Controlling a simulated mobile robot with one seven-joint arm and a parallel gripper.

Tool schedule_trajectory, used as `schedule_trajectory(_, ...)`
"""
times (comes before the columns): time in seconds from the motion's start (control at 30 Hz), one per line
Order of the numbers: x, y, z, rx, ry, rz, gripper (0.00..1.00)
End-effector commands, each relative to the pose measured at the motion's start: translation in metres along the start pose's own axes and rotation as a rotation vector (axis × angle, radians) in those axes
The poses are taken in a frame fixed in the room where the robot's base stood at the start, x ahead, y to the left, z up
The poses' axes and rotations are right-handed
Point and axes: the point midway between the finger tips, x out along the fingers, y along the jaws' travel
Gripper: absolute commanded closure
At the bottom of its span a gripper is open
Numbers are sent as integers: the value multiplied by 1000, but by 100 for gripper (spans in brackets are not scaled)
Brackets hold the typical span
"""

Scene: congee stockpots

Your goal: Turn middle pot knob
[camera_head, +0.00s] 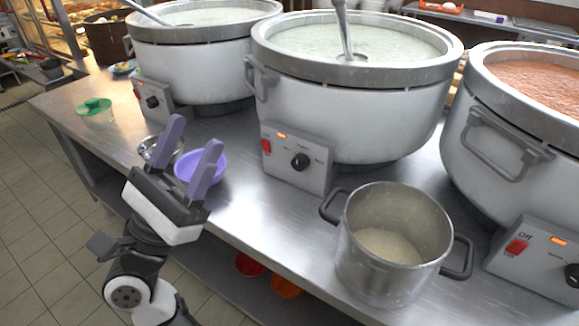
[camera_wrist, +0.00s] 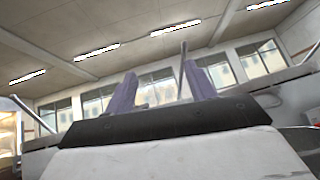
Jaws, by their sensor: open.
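The middle pot (camera_head: 345,105) is a large white stockpot with a grey rim, holding pale congee and a ladle. Its control box (camera_head: 286,175) faces the front, with a red switch and a black round knob (camera_head: 300,161). My gripper (camera_head: 192,141), with two purple fingers, is open and empty. It is left of the knob and apart from it, above the table's front edge. In the wrist view the purple fingers (camera_wrist: 160,92) point up toward windows and ceiling. The knob does not show there.
A steel saucepan (camera_head: 366,275) stands on the steel table (camera_head: 235,235), right of the middle control box. A purple bowl (camera_head: 212,172) sits behind my gripper. Similar pots stand at left (camera_head: 195,65) and right (camera_head: 500,150). Bare tabletop lies before the control box.

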Motion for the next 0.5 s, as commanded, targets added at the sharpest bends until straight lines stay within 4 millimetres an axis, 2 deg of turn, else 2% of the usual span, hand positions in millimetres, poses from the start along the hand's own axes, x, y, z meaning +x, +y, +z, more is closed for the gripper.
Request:
schedule_trajectory(0.03,-5,1,-38,82,130,4,45)
schedule_trajectory(0.1,-16,1,-89,197,313,-13,45)
schedule_trajectory(0.2,-40,0,-148,318,544,-62,45)
schedule_trajectory(0.33,-71,-4,-198,408,754,-137,45)
schedule_trajectory(0.4,-82,-6,-212,432,820,-165,45)
schedule_trajectory(0.5,-89,-7,-222,447,862,-187,45)
